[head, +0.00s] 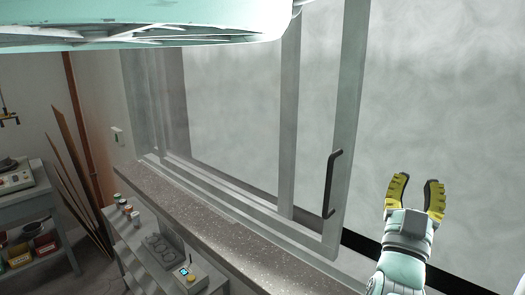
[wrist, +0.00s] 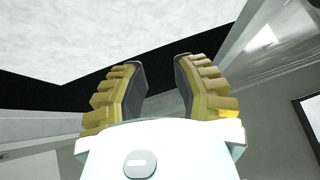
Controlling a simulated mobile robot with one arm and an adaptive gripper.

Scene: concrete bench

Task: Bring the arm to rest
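My gripper (head: 415,192) is at the lower right of the head view, with its yellow ridged fingers pointing up. The fingers stand apart with nothing between them, and the gap also shows in the wrist view (wrist: 160,85). It is to the right of a dark vertical handle (head: 333,183) on a grey-framed sliding panel (head: 345,130), and looks apart from it. The distance in depth between gripper and panel is hard to tell.
A speckled concrete ledge (head: 205,218) runs below the frame. A shelf unit (head: 130,245) with small jars (head: 127,208) and a small device (head: 187,275) stands under it. A bench (head: 35,210) with equipment is at far left. Leaning boards (head: 75,170) stand beside it.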

